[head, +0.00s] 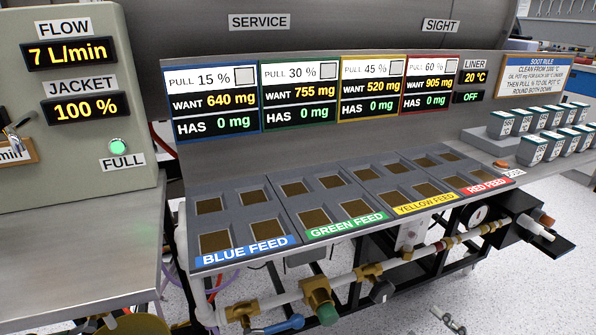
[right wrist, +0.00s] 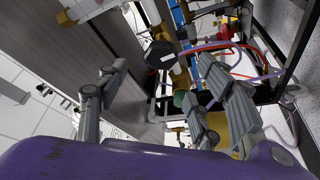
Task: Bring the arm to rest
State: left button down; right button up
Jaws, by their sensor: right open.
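My right gripper (right wrist: 162,66) shows in the right wrist view with its two grey fingers wide apart and nothing between them. Around and beyond the fingers are pipes, hoses and a dark frame, seen at a steep tilt. In the head view, a small grey jointed piece (head: 450,321) at the bottom edge looks like fingertips of a gripper; the rest of it is out of frame. My left gripper is not in the head view.
A bench with blue, green, yellow and red feed trays (head: 330,208) stands ahead. Brass-fitted pipework (head: 368,272) runs below its front. A grey control cabinet (head: 75,165) stands left on a steel counter (head: 80,240). Several small labelled containers (head: 530,150) stand right. Speckled floor shows at lower right.

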pick_arm(q)
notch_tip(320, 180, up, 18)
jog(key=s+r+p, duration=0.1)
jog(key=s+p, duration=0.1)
jog(key=p, duration=2.1)
pick_arm(e)
jog(key=s+a+r+m+g+h, duration=0.1)
jog(key=s+a+m+g+h, duration=0.15)
jog(key=s+m+h, duration=0.75)
jog(key=s+a+r+m+g+h, duration=0.15)
jog(key=s+m+g, duration=0.3)
jog(key=s, duration=1.15)
pick_arm(q)
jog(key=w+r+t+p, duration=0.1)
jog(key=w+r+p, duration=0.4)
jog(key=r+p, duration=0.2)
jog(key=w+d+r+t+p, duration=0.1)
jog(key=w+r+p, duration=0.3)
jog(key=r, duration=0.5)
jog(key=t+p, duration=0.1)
jog(key=p, duration=0.1)
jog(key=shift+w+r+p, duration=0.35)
jog(key=shift+p, duration=0.05)
pick_arm(e)
jog(key=s+a+r+m, duration=0.4)
jog(key=s+r, duration=0.7)
jog(key=r, duration=0.3)
jog(key=shift+s+r, duration=0.3)
jog(key=shift+h, duration=0.25)
